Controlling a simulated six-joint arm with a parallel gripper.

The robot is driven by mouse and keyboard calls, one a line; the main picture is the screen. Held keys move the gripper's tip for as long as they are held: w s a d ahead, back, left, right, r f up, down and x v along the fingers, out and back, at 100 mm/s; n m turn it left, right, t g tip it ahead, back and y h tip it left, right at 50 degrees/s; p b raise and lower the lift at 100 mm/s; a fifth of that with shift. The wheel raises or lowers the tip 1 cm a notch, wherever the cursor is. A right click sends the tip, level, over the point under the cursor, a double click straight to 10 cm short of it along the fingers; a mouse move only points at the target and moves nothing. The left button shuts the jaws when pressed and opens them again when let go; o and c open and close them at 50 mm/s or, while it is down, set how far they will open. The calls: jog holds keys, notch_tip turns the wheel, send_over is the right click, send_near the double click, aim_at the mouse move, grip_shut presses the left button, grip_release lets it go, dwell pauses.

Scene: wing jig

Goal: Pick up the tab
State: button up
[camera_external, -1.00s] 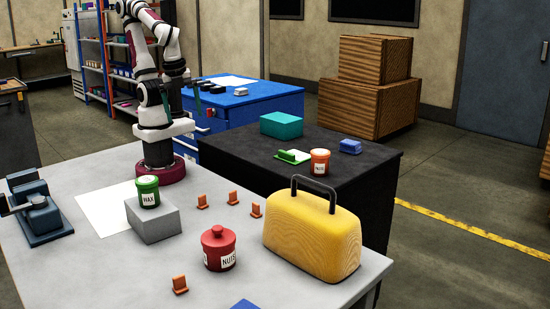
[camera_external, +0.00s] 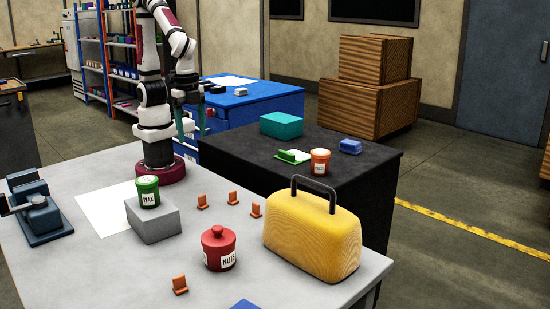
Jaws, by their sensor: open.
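Several small orange tabs stand on the grey table: one (camera_external: 202,201) near the grey block, one (camera_external: 233,198) to its right, one (camera_external: 256,210) close to the yellow case, and one (camera_external: 180,284) alone near the front. Each looks like an upright plate on a small foot. Which one the task means, I cannot tell. My gripper (camera_external: 191,130) points down with its teal fingers apart and empty. It is raised above and behind the row of tabs, beside my own arm, and touches none of them.
The grey table (camera_external: 110,265) holds a grey block (camera_external: 153,222) with a green wax jar (camera_external: 148,191) on it. A red nuts jar (camera_external: 219,250), a yellow case (camera_external: 312,235) with a raised handle and a dark blue vise-like device (camera_external: 40,215) also stand there. A black table (camera_external: 350,180) adjoins behind.

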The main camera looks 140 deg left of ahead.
aim_at(201, 197)
jog(key=w+d+f+n, duration=0.2)
jog(key=w+f, duration=0.1)
jog(key=w, duration=0.2)
jog(key=f, duration=1.6)
jog(key=shift+s+a, duration=0.25)
jog(key=shift+s, duration=0.1)
jog(key=shift+r, duration=0.1)
grip_shut()
